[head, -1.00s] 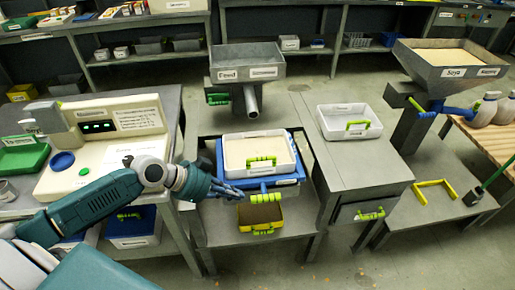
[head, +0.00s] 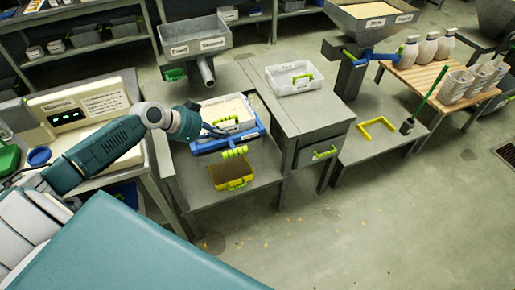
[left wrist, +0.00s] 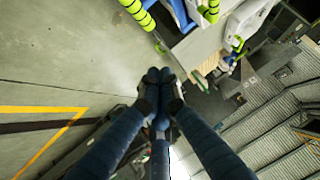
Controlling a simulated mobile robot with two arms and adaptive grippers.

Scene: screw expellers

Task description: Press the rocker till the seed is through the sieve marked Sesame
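A blue cradle (head: 243,138) with a ribbed lime-green bar (head: 234,152) at its front stands on the low bench; it may be the rocker. In it sits a white sieve tray (head: 229,122) of pale seed with a green handle; I cannot read a mark on it. A grey hopper (head: 193,45) with a spout stands behind, its right label seemingly Sesame. My left gripper (head: 217,133) overlaps the tray's left front in the head view. In the left wrist view its fingertips (left wrist: 159,77) meet, empty, apart from the green bar (left wrist: 138,12). My right gripper is not in view.
A yellow bin (head: 232,173) sits below the cradle. A white tray (head: 294,77) stands on the cabinet to the right. A second hopper (head: 370,18), bottles and a yellow bracket (head: 378,130) are further right. Open floor (head: 340,215) lies in front, with scattered bits.

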